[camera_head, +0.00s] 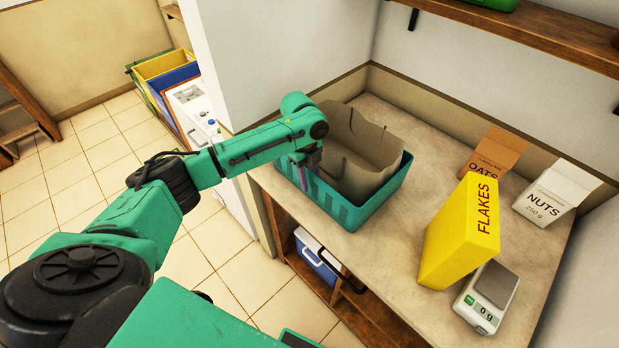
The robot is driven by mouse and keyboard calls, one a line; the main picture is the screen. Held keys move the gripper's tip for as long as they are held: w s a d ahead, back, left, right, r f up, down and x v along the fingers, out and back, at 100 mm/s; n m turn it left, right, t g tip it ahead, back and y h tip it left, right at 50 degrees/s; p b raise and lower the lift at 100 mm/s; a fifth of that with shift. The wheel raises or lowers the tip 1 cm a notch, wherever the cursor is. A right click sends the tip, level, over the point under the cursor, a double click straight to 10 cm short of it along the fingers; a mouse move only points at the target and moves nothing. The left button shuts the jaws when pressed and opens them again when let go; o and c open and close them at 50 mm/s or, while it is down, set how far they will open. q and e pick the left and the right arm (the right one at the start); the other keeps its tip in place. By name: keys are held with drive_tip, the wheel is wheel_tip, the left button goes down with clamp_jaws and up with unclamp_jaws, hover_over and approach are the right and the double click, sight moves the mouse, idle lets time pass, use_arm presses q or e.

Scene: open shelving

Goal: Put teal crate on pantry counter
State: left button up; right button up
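The teal crate (362,213) rests on the pantry counter (400,251), at its left end near the back wall. A grey-brown liner or bag with a wavy rim stands inside it. My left gripper (305,178) is at the crate's left side, pointing down over its rim. The fingers are small and partly hidden by the wrist and the rim, so I cannot tell whether they are closed on it. My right gripper is not in view.
On the counter to the right stand a yellow FLAKES box (460,236), a brown OATS box (493,153), a white NUTS box (553,192) and a scale (487,298). A wooden shelf (540,28) hangs above. A blue and white cooler (317,258) sits below the counter.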

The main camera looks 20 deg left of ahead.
use_arm(q)
drive_tip(key=r+b, duration=0.1)
drive_tip(key=r, duration=0.2)
drive_tip(key=a+r+b, duration=0.1)
drive_tip(key=r, duration=0.3)
drive_tip(key=r+b, duration=0.1)
drive_tip(key=r, duration=0.3)
drive_tip(key=shift+w+a+r, duration=0.25)
drive_tip(key=shift+w+a, duration=0.05)
drive_tip(key=shift+w, duration=0.05)
drive_tip(key=shift+r, duration=0.3)
drive_tip(key=shift+f, duration=0.1)
